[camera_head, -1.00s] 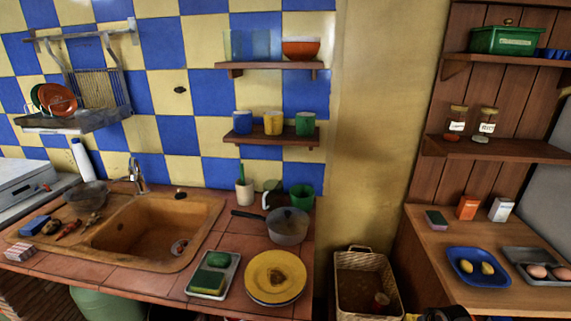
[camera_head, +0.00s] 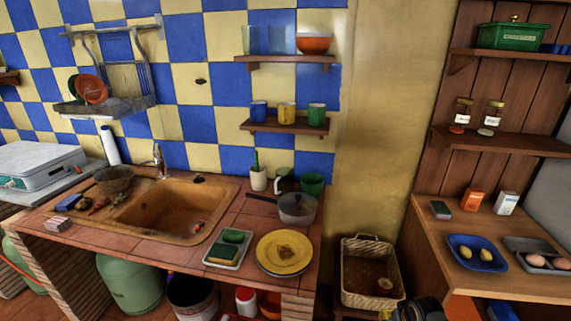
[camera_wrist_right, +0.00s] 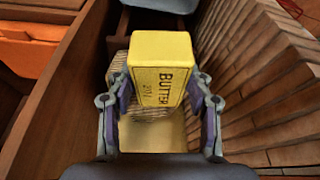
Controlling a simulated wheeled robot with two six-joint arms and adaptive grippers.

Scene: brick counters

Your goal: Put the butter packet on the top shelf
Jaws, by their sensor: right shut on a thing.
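The yellow butter packet (camera_wrist_right: 162,75), with "BUTTER" printed on it, fills the middle of the right wrist view. My right gripper (camera_wrist_right: 161,100) is shut on it, with one finger on each side. I cannot make out the packet in the head view. In the head view the upper shelf (camera_head: 505,57) of the wood-panelled unit on the right holds a green box. On the tiled wall another upper shelf (camera_head: 290,60) carries blue glasses and an orange bowl. My left gripper is not in view.
Below the right upper shelf, a lower shelf (camera_head: 500,143) holds two jars. A wooden counter (camera_head: 440,232) beneath carries a blue plate (camera_head: 460,241) and small boxes. A wicker basket (camera_head: 352,292) stands between the counters. The upper right shelf has bare room at its left end.

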